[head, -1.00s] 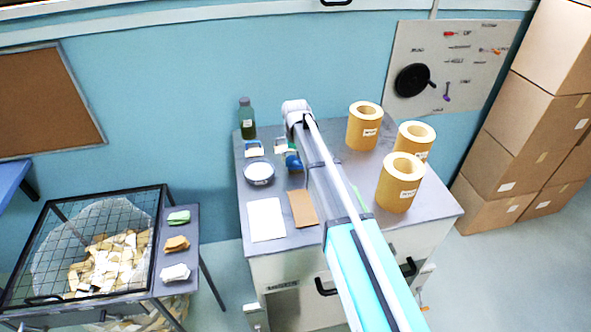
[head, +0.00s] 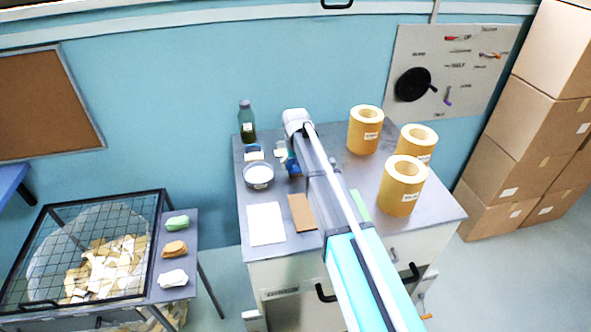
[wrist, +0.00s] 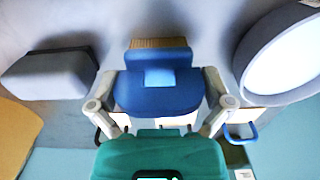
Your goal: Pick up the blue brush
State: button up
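The blue brush (wrist: 156,93) has a blue body with tan bristles along its far edge. In the wrist view it lies between the two pale fingers of my gripper (wrist: 158,78). The fingers are spread wide, one on each side, with their tips close to the brush's sides; I see no clear grip on it. In the head view the brush (head: 293,166) is a small blue patch on the grey cabinet top, mostly hidden by my arm.
A round white-topped tub (head: 258,176) stands close left of the brush. A green bottle (head: 246,124), small blue-and-white items (head: 254,153), a white sheet (head: 266,224) and a brown card (head: 302,212) are nearby. Yellow kraft rolls (head: 400,187) stand to the right.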

jog(key=c, duration=0.9)
jog(key=shift+o, duration=0.2)
jog(key=shift+r, duration=0.15)
notch_tip(320, 180, up, 3)
jog(key=p, duration=0.3)
jog(key=s+d+r+p, duration=0.4)
jog(key=s+r+p, duration=0.5)
jog(key=s, duration=0.4)
jog(key=shift+s+r+p, duration=0.2)
jog(key=shift+r+p, duration=0.15)
jog(key=shift+p, duration=0.15)
jog(key=shift+d, duration=0.1)
jog(key=o, duration=0.5)
jog(key=shift+c, duration=0.2)
jog(key=c, duration=0.3)
